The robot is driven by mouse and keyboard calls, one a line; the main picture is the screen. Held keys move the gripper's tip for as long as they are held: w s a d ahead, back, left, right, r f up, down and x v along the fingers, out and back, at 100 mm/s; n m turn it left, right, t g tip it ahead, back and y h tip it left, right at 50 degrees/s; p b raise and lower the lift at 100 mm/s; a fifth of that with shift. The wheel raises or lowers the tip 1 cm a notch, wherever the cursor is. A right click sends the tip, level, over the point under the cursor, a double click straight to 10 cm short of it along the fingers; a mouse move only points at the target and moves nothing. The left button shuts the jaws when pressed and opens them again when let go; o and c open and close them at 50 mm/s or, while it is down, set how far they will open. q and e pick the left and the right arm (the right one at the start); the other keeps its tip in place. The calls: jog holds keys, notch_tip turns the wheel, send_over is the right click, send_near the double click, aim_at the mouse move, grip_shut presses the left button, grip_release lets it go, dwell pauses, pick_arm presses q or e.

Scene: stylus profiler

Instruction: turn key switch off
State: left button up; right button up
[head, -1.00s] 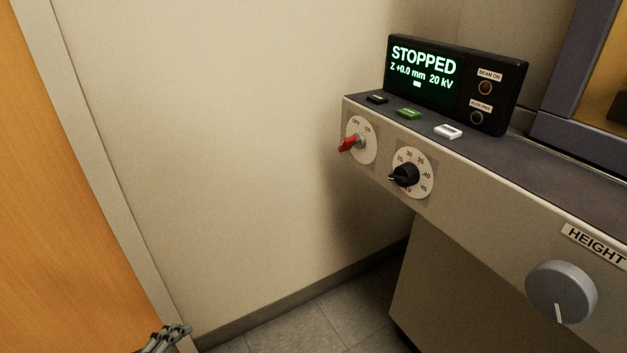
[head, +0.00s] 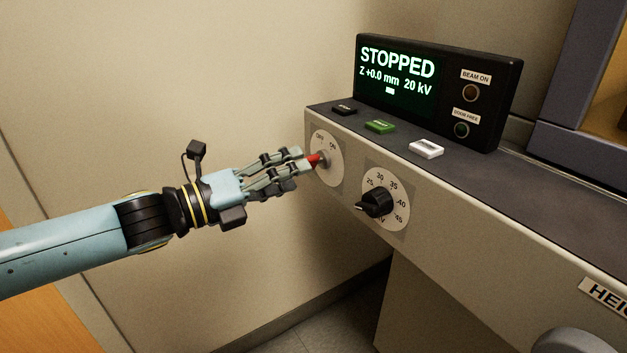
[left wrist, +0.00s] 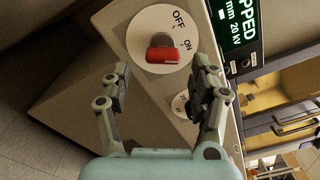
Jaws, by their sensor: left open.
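The key switch is a red handle (head: 315,160) on a round white plate (head: 328,170) marked OFF and ON, on the console's front face. In the left wrist view the red handle (left wrist: 163,54) lies across the plate (left wrist: 141,22), with ON close to its right end and OFF above it. My left gripper (head: 302,162) is at the red handle in the head view, its fingertips overlapping the handle's near end. In the left wrist view my left gripper (left wrist: 162,75) is open, one finger to each side and short of the handle. Contact cannot be told. My right gripper is not in view.
A dark kV knob (head: 377,203) sits right of the key switch. Black, green (head: 380,126) and white (head: 426,149) buttons lie on the console top. The display (head: 398,75) reads STOPPED, 20 kV. The wall (head: 150,90) stands behind my left arm.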

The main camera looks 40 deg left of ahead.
aim_at(314, 162)
pick_arm(q)
jog(key=shift+p+x, duration=0.4)
jog(key=shift+x, duration=1.8)
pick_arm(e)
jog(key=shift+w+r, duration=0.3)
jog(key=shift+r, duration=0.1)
pick_arm(q)
jog(key=shift+r, duration=0.15)
jog(key=shift+c, duration=0.4)
